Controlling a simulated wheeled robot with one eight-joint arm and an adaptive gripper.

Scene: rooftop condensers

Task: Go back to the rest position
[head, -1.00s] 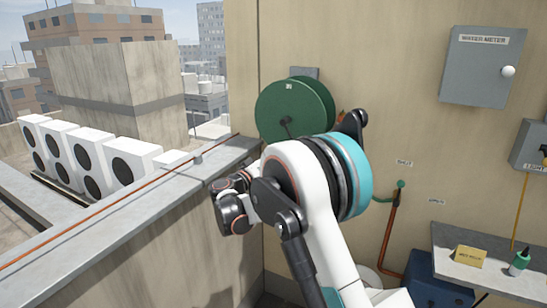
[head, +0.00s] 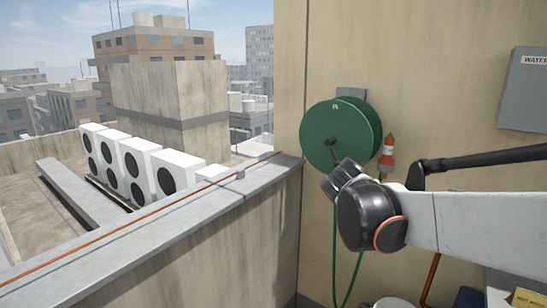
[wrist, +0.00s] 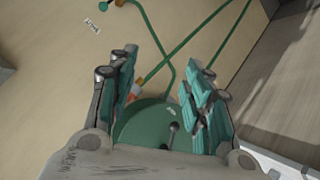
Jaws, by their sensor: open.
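My arm (head: 455,222) reaches in from the right edge of the head view, its dark wrist joint in front of the lower part of the green hose reel (head: 340,130). My gripper (wrist: 163,80) shows in the wrist view with its two teal-padded fingers apart and nothing held between them. The hose reel also shows in the wrist view (wrist: 140,128), beyond and between the fingers. An orange and white nozzle (head: 387,150) hangs beside the reel, clear of my arm in the picture. I cannot clearly make out the fingers in the head view.
A concrete parapet (head: 230,200) with an orange line along it runs at the left, with white condenser units (head: 145,165) beyond. The beige wall (head: 440,80) carries a grey box (head: 525,90). A yellow card (head: 525,298) lies at the bottom right.

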